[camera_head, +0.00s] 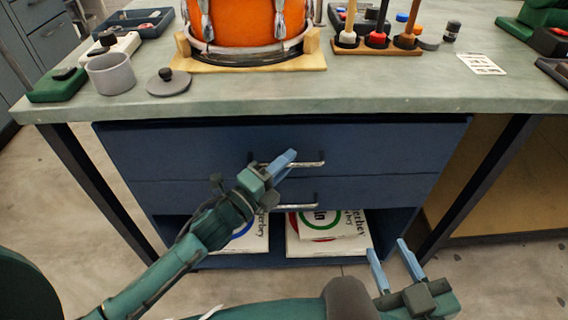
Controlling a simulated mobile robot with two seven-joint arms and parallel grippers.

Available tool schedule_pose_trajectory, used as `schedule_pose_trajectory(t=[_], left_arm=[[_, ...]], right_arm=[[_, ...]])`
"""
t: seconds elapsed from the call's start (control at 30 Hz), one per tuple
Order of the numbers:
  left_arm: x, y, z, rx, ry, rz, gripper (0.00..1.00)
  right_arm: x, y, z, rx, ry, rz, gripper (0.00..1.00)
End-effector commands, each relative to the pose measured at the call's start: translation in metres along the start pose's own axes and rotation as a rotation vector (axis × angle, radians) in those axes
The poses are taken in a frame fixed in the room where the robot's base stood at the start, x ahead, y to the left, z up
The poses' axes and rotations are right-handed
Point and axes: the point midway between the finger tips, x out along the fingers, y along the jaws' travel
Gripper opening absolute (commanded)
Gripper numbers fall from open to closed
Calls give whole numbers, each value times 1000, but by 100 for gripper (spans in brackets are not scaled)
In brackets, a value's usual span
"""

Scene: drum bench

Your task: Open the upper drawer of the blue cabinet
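The blue cabinet (404,190) stands under the bench top. Its upper drawer (390,145) looks closed, with a metal bar handle (310,164) across the middle of its front. My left gripper (287,159) is at this handle, its light blue fingers overlapping the bar's middle in the picture. Whether the fingers are shut on the bar or only in front of it, I cannot tell. The lower drawer, with its own handle (300,206), is partly hidden behind my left gripper. My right gripper (391,258) is open and empty, low at the right in front of the cabinet.
White printed packages (335,245) lie on the open shelf below the drawers. The bench top (400,88) carries an orange drum (245,22), a grey cup (110,74) and a wooden tool rack (375,47). Dark bench legs (97,190) flank the cabinet. The floor in front has free room.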

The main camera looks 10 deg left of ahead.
Motion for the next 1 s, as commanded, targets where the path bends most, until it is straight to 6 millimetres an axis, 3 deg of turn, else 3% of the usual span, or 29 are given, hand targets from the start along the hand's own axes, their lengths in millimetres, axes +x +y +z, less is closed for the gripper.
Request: schedule_pose_trajectory(t=[0.13,0.4,1.0], left_arm=[[0,0,0,0,0,0,20],[0,0,0,0,0,-1,0],[-3,0,3,0,0,0,0]], right_arm=[[0,0,0,-1,0,-1,36],[0,0,1,-2,-3,-3,36],[1,0,0,-2,-5,-2,36]])
